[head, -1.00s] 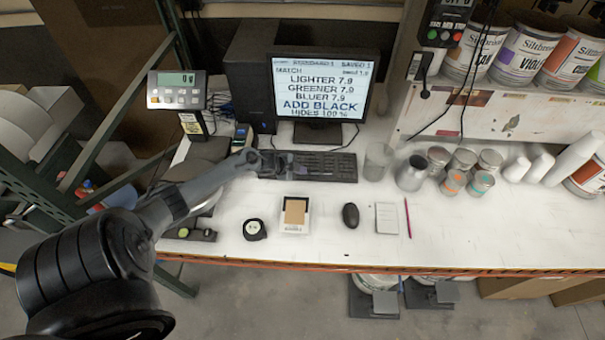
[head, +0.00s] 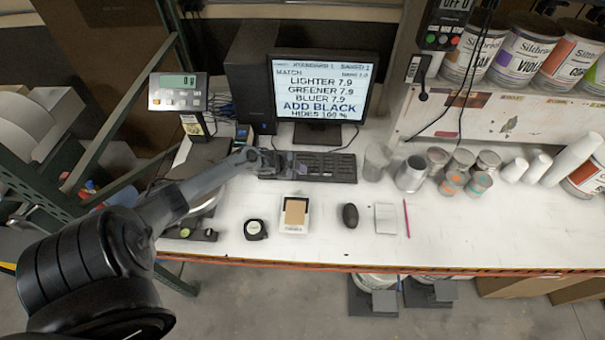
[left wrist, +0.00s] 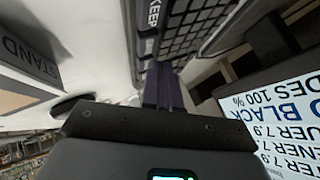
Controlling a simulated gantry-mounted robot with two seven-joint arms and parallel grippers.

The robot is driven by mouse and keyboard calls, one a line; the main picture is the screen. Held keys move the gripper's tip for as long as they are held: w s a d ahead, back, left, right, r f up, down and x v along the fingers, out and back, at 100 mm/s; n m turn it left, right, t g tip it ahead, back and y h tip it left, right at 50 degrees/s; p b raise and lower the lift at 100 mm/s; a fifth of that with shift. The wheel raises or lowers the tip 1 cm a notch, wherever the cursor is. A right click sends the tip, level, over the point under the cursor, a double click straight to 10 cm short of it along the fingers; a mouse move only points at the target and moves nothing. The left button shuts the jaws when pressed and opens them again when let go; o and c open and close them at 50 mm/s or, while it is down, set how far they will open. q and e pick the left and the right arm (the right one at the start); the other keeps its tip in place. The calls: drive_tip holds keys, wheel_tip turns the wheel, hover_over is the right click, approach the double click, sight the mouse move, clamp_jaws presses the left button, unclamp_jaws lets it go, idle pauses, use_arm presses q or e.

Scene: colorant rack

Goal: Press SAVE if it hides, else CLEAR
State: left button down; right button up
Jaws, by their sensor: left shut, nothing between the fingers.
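The monitor (head: 321,88) reads LIGHTER 7.9, GREENER 7.9, BLUER 7.9, ADD BLACK and HIDES 100 %. Part of its screen also shows in the left wrist view (left wrist: 275,120). A dark keyboard (head: 330,168) lies in front of the monitor. In the left wrist view the keyboard (left wrist: 185,32) carries a label reading KEEP. I cannot read SAVE or CLEAR on any key. My left gripper (head: 280,164) is shut and empty at the keyboard's left end. Its fingers (left wrist: 163,86) point at the keyboard near the KEEP label; I cannot tell whether they touch. My right gripper is not in view.
A scale readout (head: 178,91) stands at the left. A tape measure (head: 255,230), a tan card on a white stand (head: 295,214), a mouse (head: 350,215) and a notepad (head: 386,218) lie in front. Several cans and cups stand to the right.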

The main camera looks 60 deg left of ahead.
sight(301, 176)
use_arm(q)
drive_tip(key=shift+r, duration=0.1)
wheel_tip(301, 176, up, 5)
drive_tip(key=p, duration=0.4)
drive_tip(key=shift+p, duration=0.4)
drive_tip(key=shift+d, duration=0.1)
